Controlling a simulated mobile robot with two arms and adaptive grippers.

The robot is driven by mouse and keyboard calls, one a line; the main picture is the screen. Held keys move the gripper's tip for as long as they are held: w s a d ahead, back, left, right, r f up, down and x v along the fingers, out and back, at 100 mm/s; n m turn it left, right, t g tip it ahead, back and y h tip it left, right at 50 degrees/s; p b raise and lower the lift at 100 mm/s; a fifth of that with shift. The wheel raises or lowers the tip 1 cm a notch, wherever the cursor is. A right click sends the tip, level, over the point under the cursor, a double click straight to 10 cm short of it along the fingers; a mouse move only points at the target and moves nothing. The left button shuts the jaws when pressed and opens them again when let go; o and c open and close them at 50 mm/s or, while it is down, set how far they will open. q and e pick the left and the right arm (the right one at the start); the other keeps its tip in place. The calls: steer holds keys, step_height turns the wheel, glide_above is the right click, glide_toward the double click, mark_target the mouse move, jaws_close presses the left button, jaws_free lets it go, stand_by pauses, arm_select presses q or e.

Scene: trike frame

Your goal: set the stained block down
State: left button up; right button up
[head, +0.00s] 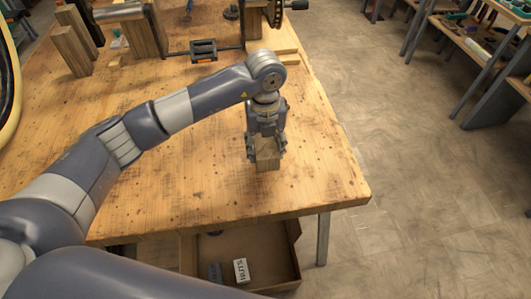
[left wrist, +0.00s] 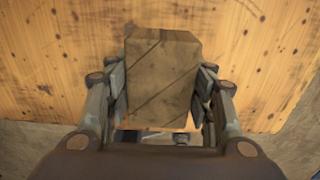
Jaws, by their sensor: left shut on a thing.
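The stained block (head: 268,157) is a brown wooden block with dark diagonal streaks on its face. My left gripper (head: 267,149) points down over the workbench and is shut on it. In the left wrist view the stained block (left wrist: 161,82) sits between the two fingers of the gripper (left wrist: 161,95). The block is over the bench top (head: 200,200), near its front right corner. I cannot tell whether its underside touches the wood. My right gripper is not in view.
Upright wooden blocks (head: 73,50) and a black clamp-like tool (head: 203,50) stand at the back of the bench. An open drawer (head: 270,260) with a box marked NUTS (head: 241,270) juts out below the front edge. The bench around the block is clear.

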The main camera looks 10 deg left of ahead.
mark_target(266, 145)
arm_select(q)
step_height(266, 145, down, 3)
steer(key=shift+s+d+f+p, duration=0.1)
steer(key=shift+p, duration=0.2)
steer(key=shift+f, duration=0.2)
steer(key=o, duration=1.2)
steer(key=shift+c, duration=0.2)
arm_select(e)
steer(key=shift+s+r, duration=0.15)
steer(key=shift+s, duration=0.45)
arm_select(q)
steer(key=shift+r, duration=0.15)
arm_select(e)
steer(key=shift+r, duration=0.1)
arm_select(q)
step_height(266, 145, up, 12)
steer(key=shift+r+b, duration=0.1)
steer(key=shift+b, duration=0.6)
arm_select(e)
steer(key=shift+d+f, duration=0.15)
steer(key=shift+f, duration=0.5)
